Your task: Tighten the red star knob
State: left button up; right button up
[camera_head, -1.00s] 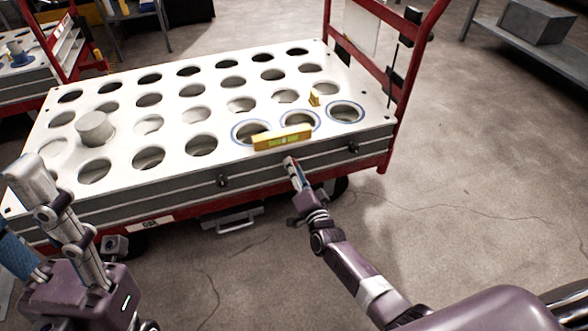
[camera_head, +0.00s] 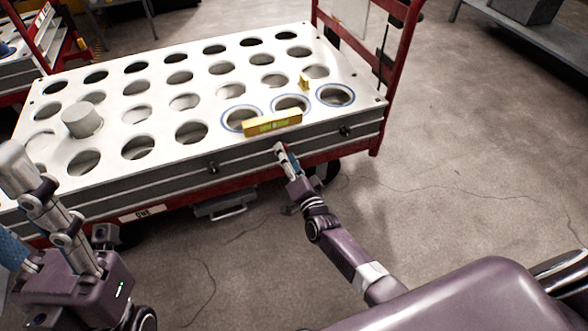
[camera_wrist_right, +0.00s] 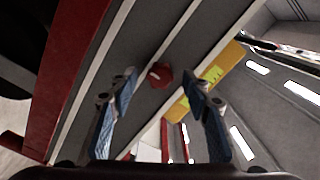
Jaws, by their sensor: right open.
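The red star knob (camera_wrist_right: 159,75) shows in the right wrist view on the grey side of the cart's top, between my open fingers. My right gripper (camera_wrist_right: 163,84) is open and empty, one finger on each side of the knob; I cannot tell whether they touch it. In the head view my right gripper (camera_head: 281,152) is at the cart's front side, just below the yellow level, and the knob is hidden there. My left gripper (camera_head: 45,215) is at the lower left, cut off by the picture edge, away from the knob.
The white perforated top (camera_head: 160,149) of the cart carries the yellow spirit level (camera_head: 272,123), a small yellow piece (camera_head: 304,82) and a grey cylinder (camera_head: 82,121). Black knobs (camera_head: 345,131) sit along its side. A red frame (camera_head: 397,70) rises at the right. The floor at right is clear.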

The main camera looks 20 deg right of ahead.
jog(key=s, duration=1.1)
jog(key=shift+d, duration=0.25)
